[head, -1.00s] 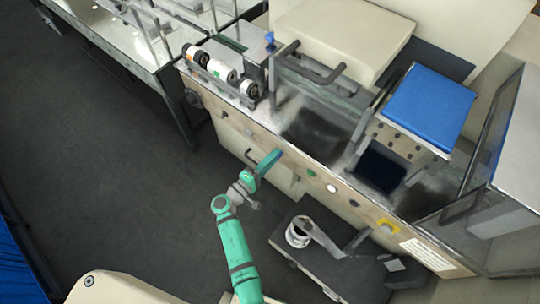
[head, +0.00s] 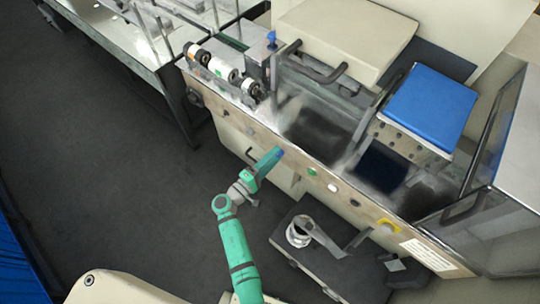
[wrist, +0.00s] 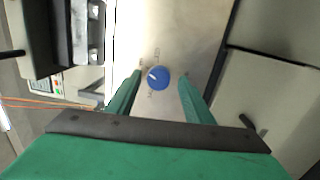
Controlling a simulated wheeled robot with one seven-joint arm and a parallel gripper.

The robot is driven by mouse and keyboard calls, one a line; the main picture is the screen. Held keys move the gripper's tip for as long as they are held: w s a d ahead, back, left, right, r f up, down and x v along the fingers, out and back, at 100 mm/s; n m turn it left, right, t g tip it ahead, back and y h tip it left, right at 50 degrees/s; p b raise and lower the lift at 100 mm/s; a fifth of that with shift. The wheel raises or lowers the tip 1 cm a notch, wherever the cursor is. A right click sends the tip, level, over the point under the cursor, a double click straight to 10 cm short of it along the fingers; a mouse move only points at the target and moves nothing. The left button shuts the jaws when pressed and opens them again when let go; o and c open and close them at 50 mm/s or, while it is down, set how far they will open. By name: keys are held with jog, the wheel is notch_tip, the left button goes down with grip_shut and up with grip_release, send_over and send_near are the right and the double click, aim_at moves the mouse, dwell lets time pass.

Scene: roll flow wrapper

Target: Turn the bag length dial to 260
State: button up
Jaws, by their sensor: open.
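The bag length dial is a round blue knob (wrist: 158,77) with a white pointer mark, on a pale metal panel in the wrist view. Small printed scale marks sit around its left side, too small to read surely. The pointer is toward the upper left in that view. My gripper (wrist: 160,85) is open, with one green finger on each side of the knob and a gap to it on both sides. In the head view my gripper (head: 279,153) is at the machine's front panel, and it hides most of the dial there.
To the right of my gripper on the panel are a green button (head: 312,171), a white button (head: 333,187) and a yellow-ringed button (head: 387,226). A grey platform with a roll (head: 298,234) stands below. Dark floor at the left is clear.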

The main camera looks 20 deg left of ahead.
jog(key=r+v, duration=0.1)
jog(key=v, duration=1)
jog(key=shift+f, duration=0.4)
jog(key=shift+w, duration=0.1)
